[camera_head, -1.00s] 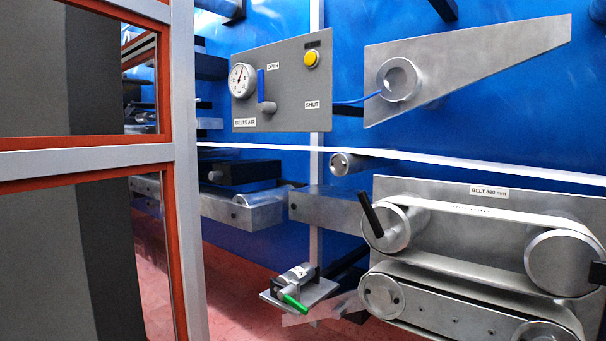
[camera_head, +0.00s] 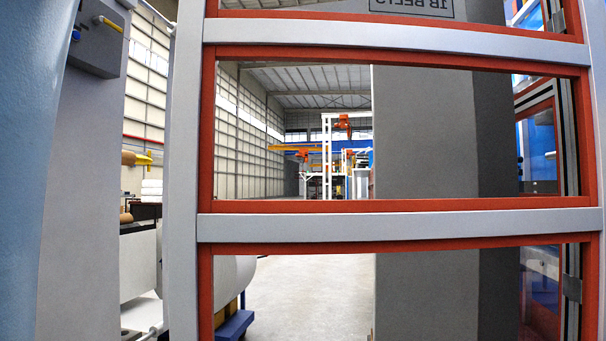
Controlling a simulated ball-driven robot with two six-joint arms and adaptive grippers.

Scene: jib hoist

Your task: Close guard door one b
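The guard door (camera_head: 400,228) fills the middle and right of the view. It has a grey frame, red-orange trim and clear panes. A sign (camera_head: 412,6) at its top edge reads "1B BELTS" in mirror writing, so I see the door from its back. Its upright grey post (camera_head: 181,170) stands at the left, with open space between it and a grey column (camera_head: 80,200). No handle or latch on the door is clear to me. Neither of my grippers shows.
A dark grey pillar (camera_head: 425,150) stands behind the panes. Bare hall floor (camera_head: 310,300) shows through the lower pane. A pale blue surface (camera_head: 30,120) is close at the far left.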

